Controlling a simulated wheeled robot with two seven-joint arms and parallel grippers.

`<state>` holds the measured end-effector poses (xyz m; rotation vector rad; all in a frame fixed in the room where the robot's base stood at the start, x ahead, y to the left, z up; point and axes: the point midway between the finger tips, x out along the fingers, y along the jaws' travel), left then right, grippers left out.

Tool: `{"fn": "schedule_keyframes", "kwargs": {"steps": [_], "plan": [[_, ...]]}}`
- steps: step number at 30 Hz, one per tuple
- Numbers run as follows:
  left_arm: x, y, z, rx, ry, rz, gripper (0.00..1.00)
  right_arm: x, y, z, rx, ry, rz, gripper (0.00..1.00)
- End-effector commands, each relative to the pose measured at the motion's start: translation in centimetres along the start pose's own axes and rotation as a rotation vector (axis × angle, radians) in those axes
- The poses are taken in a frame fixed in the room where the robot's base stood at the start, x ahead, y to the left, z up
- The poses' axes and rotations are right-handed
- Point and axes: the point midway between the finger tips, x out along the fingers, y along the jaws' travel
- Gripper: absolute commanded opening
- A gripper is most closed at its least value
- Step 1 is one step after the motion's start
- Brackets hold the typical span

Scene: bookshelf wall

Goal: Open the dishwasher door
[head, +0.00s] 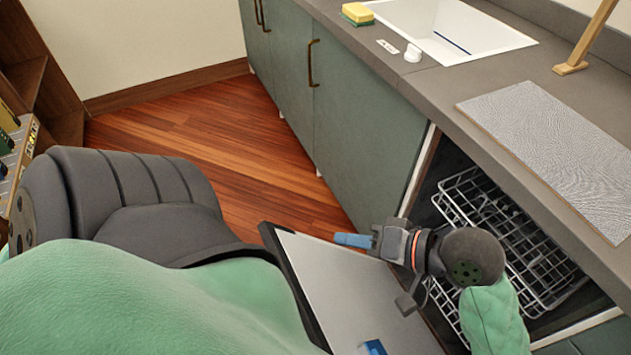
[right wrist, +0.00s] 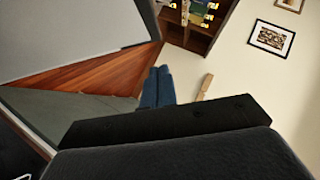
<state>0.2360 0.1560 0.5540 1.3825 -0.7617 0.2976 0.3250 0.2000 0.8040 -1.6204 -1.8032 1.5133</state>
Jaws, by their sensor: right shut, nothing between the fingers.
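The dishwasher door (head: 335,285) is swung down and out from the counter front, with its pale inner face showing and a dark rim along its far edge. Its lower part runs out of the picture. The dishwasher's wire racks (head: 510,235) show inside the opening. My right gripper (head: 352,240) is shut and empty, its blue fingers above the door's inner face in the head view. Whether they touch the door is unclear. The blue fingers also show in the right wrist view (right wrist: 158,88), beside a large grey panel (right wrist: 75,45).
Green cabinets (head: 365,125) with brass handles stand left of the opening. The counter above holds a sink (head: 450,30), a yellow sponge (head: 357,13) and a grey mat (head: 555,150). The wooden floor (head: 235,145) beyond the door is clear. A bookshelf (head: 40,85) stands at the left.

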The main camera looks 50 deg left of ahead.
Motion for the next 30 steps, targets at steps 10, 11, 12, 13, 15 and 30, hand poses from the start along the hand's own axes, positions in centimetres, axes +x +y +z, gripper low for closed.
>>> {"fn": "schedule_keyframes", "kwargs": {"steps": [10, 11, 12, 13, 15, 30], "plan": [[0.0, -0.1, 0.0, 0.000, -0.001, -0.001, 0.00, 5.4, -0.1, 0.0, 0.001, 0.000, -0.004, 0.00], [0.0, -0.1, 0.0, 0.000, 0.000, -0.001, 0.00, 6.0, -0.1, 0.0, 0.002, 0.000, -0.004, 0.00], [0.0, -0.1, 0.0, 0.000, -0.001, -0.001, 0.00, 6.6, 0.0, 0.0, 0.003, 0.000, -0.003, 0.00], [0.0, -0.1, 0.0, 0.000, 0.000, -0.001, 0.00, 7.2, -0.1, 0.0, 0.002, 0.001, -0.003, 0.00], [0.0, -0.1, 0.0, 0.000, 0.000, -0.001, 0.00, 8.4, -0.1, 0.0, 0.003, 0.000, -0.003, 0.00], [0.0, -0.1, 0.0, 0.000, 0.000, -0.002, 0.00, 12.2, 0.0, 2.7, 0.002, 0.002, -0.001, 0.00]]}}
